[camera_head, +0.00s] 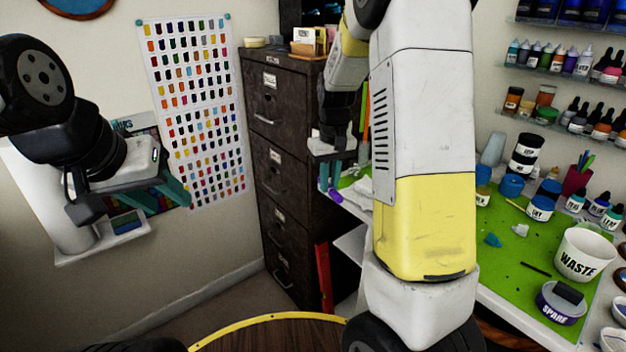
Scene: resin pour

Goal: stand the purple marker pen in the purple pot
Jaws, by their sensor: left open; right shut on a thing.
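My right gripper (331,180) is at the desk's left edge, beyond my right arm, with its teal fingers pointing down. A small purple piece (335,196) shows at its fingertips, and I take it for the purple marker pen, held there; most of it is hidden. My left gripper (150,203) is open and empty at the left, far from the desk. A dark magenta-purple pot (576,181) with several pens stands at the desk's right back. A purple-banded tub marked SPARE (560,306) is at the right front, with a black block on top.
The green mat (507,258) carries small scraps and a dark stick. A white WASTE cup (583,254) and several paint jars (526,150) crowd its right side. A dark filing cabinet (283,150) stands left of the desk. My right arm hides the desk's middle.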

